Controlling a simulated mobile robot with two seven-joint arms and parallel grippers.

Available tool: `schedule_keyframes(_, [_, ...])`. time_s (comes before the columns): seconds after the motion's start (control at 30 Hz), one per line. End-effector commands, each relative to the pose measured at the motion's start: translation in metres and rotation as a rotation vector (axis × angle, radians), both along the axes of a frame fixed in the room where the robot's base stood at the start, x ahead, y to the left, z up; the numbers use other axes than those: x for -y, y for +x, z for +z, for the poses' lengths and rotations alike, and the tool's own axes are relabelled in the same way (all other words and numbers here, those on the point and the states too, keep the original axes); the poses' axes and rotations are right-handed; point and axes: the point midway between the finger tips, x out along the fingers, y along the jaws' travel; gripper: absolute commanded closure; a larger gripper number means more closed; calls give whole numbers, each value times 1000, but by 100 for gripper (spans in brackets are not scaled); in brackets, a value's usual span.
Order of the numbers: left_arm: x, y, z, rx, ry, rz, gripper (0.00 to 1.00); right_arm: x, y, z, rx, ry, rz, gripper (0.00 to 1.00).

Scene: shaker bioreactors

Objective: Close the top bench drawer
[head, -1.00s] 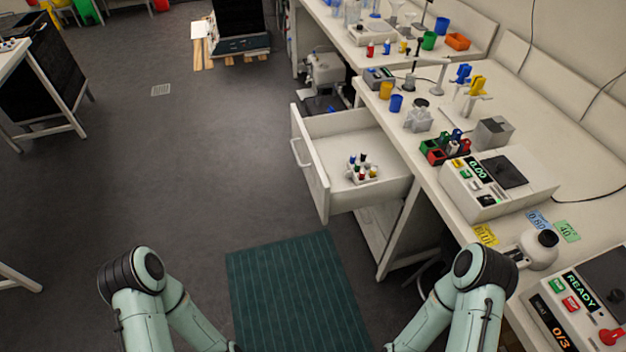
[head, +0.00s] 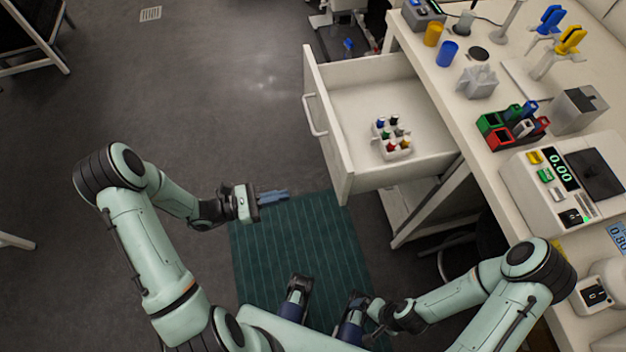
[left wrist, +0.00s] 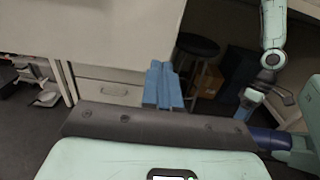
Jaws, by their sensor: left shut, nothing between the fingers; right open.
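The top bench drawer (head: 345,150) is pulled far out from under the bench in the head view, with a pale front and bar handle (head: 313,115) on its left side. Its large pale panel also fills the upper left of the left wrist view (left wrist: 110,30). My left gripper (head: 272,196) is shut and empty, to the lower left of the drawer front and apart from it in the head view. Its blue fingers (left wrist: 163,86) show together in the left wrist view. My right gripper (head: 374,309) is open at the lower centre, far below the drawer; its fingers are unclear.
A small rack of coloured-cap vials (head: 392,140) sits inside the drawer. The bench top (head: 480,120) carries cups, a coloured rack (head: 512,125) and a balance (head: 570,180). A stool (left wrist: 197,46) stands under the bench. The floor left of the drawer is clear.

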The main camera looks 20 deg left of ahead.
Motion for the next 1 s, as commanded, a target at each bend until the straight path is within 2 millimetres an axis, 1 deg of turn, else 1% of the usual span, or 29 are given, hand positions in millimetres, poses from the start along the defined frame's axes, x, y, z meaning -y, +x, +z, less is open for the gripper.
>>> schedule_keyframes(0.17, [25, 15, 0, -1, -3, -7, 100, 0, 0, 0, 0, 0, 0, 0])
schedule_keyframes(0.4, [69, 44, 0, -2, -2, -9, 100, 0, 0, -1, 2, 0, -1, 0])
schedule_keyframes(0.6, [97, 63, -1, -2, 0, -7, 100, 0, 1, -2, 4, -1, -1, 0])
schedule_keyframes(0.8, [111, 73, -1, -4, 0, -7, 100, 0, 1, -2, 5, -1, -2, 0])
schedule_keyframes(1.0, [113, 74, 0, -4, 1, -6, 100, 0, 1, -2, 5, -1, -1, 0])
